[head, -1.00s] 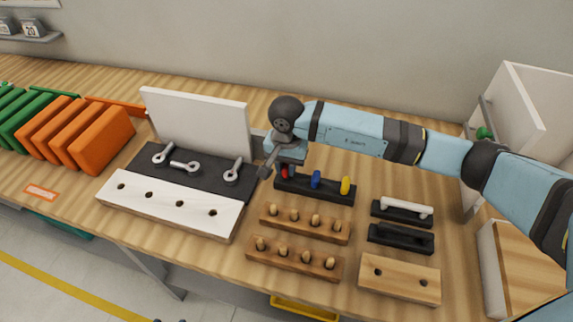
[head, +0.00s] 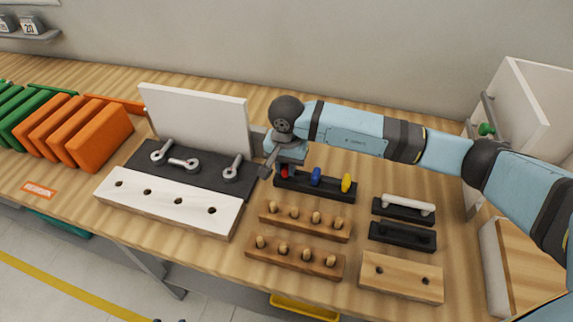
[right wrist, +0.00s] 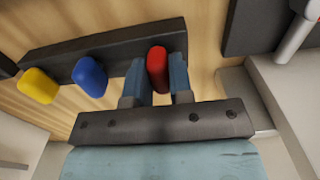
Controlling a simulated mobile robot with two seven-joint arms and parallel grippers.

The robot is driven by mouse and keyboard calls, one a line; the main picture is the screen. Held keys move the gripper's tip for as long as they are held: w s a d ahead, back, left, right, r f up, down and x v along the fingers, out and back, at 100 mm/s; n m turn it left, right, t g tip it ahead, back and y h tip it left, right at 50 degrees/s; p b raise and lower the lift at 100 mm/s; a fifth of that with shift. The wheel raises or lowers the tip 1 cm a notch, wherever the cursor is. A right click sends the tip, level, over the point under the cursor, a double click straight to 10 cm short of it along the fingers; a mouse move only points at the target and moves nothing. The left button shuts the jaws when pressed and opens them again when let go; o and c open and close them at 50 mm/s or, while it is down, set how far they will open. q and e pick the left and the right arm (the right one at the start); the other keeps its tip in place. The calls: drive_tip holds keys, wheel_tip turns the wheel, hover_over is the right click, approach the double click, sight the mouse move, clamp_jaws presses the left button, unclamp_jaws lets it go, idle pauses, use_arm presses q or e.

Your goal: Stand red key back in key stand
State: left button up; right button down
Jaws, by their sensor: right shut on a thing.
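The black key stand (head: 330,191) lies on the bench with a blue key (head: 316,176) and a yellow key (head: 347,183) upright in it. The red key (head: 285,173) is at the stand's left end, partly hidden under my right gripper (head: 284,168). In the right wrist view the red key (right wrist: 157,62) sits between the two fingers of my right gripper (right wrist: 158,85), which is shut on it. There it lines up with the end of the stand (right wrist: 120,48); whether its foot is seated in a slot is hidden. My left gripper is not in view.
Two wooden peg blocks (head: 304,222) lie in front of the stand. Black holders (head: 402,236) and a two-hole block (head: 401,277) lie to the right. A white holed board (head: 165,203) and upright white panel (head: 198,120) stand to the left.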

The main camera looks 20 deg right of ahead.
drive_tip(key=c, duration=0.9)
unclamp_jaws()
drive_tip(key=shift+c, duration=0.2)
drive_tip(key=shift+r+p, duration=0.85)
drive_tip(key=shift+r, duration=1.65)
